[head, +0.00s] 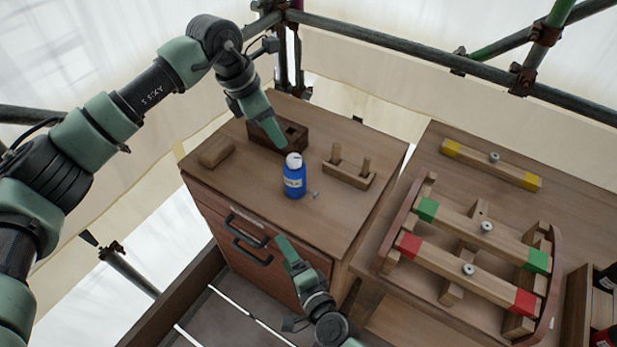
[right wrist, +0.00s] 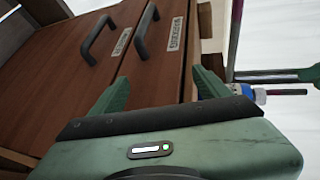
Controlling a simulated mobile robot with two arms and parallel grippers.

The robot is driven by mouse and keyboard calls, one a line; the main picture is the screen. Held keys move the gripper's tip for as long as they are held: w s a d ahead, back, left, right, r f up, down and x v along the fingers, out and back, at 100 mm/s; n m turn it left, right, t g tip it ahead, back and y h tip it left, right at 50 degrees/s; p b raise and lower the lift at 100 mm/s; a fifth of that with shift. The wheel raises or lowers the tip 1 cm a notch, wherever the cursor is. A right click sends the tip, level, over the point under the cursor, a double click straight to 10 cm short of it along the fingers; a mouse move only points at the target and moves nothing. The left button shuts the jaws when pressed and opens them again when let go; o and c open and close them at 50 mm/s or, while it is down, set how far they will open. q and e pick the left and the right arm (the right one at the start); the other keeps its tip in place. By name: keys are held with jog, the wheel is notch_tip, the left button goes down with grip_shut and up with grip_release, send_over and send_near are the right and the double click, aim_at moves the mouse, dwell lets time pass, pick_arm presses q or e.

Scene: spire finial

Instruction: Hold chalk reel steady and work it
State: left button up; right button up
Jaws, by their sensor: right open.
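A blue bottle (head: 294,182) with a white cap and a pale label stands upright on the cabinet top; I cannot read the label fully. I cannot make out a chalk reel for certain. A small grey piece (head: 315,195) lies right of the bottle. My left gripper (head: 282,143) points down just above and behind the bottle's cap; whether it touches the cap or is open is unclear. My right gripper (head: 281,241) is in front of the cabinet drawers. In the right wrist view it (right wrist: 160,85) is open and empty, facing the drawer fronts.
The cabinet (head: 345,225) has two drawers with dark handles (head: 250,228). On top are a wooden block (head: 216,152), a dark wooden box (head: 292,131) and a two-post wooden holder (head: 348,172).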

notch_tip(320, 180, up, 11)
jog(key=w+a+m+t, duration=0.2)
jog(key=m, duration=0.2)
notch_tip(320, 180, up, 7)
jog(key=n+y, duration=0.3)
jog(key=n, duration=1.4)
send_over(303, 176)
jog(key=d, duration=0.2)
jog(key=f+n+g, duration=0.1)
jog(key=n, duration=0.1)
jog(key=f+n+g, duration=0.2)
jog(key=n, duration=0.1)
jog(key=s+f+n+g, duration=0.1)
jog(key=f+n+g, duration=0.1)
jog(key=n, duration=0.1)
jog(key=shift+a, duration=0.35)
jog(key=shift+w+a+f+g, duration=0.1)
jog(key=shift+a+f+g, duration=0.15)
jog(key=shift+f+g, duration=0.05)
jog(key=x, duration=0.7)
